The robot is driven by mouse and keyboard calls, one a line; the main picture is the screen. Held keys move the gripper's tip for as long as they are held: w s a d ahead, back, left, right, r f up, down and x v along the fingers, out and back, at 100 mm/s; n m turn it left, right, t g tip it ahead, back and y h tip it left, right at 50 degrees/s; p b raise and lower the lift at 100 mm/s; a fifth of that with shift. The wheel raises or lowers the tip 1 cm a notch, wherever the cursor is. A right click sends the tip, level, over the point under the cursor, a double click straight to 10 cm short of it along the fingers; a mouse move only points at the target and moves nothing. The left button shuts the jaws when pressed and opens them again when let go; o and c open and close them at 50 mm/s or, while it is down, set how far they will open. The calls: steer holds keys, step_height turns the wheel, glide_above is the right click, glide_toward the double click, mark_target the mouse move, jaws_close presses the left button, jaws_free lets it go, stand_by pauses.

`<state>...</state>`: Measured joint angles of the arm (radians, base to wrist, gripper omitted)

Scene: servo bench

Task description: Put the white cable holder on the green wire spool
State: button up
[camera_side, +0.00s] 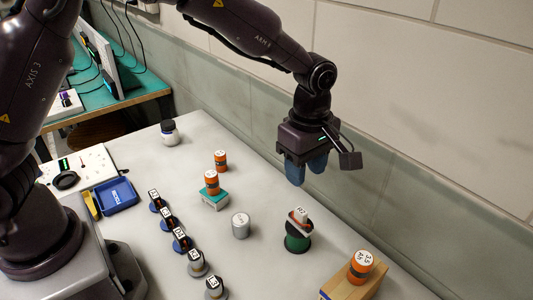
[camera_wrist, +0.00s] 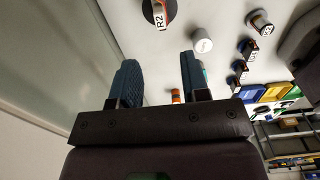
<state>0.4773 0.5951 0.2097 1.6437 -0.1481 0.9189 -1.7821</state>
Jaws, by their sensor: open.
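The green wire spool (camera_side: 297,242) stands upright on the bench, right of centre in the side view. A small white piece with an R2 label and an orange-red part (camera_side: 300,216) sits tilted on top of it; I cannot tell for certain that this is the white cable holder. The R2 label (camera_wrist: 159,15) also shows at the top of the wrist view. My gripper (camera_side: 306,172) is open and empty, above the bench and behind the spool near the wall. In the wrist view its two blue fingers (camera_wrist: 160,82) stand apart with nothing held.
A pale grey cylinder (camera_side: 240,225) stands left of the spool. Several labelled pieces on round bases (camera_side: 181,240) form a row farther left. Orange cylinders stand on the bench (camera_side: 220,160), a teal block (camera_side: 215,201) and a wooden box (camera_side: 345,287). The wall runs along the right.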

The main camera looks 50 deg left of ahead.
steer(key=s+a+r+m+t+h, duration=0.1)
steer(key=s+a+r+m+t, duration=0.1)
steer(key=s+a+r+m, duration=0.5)
steer(key=s+a+r+m+t, duration=0.2)
steer(key=s+a+r+m, duration=0.25)
steer(key=s+r, duration=0.4)
steer(key=s+a+m+t+y, duration=0.1)
steer(key=s+a+m, duration=0.1)
steer(key=s+m, duration=0.4)
steer(key=shift+s+a+r+t, duration=0.15)
steer(key=shift+s+a+t, duration=0.15)
steer(key=shift+s, duration=0.15)
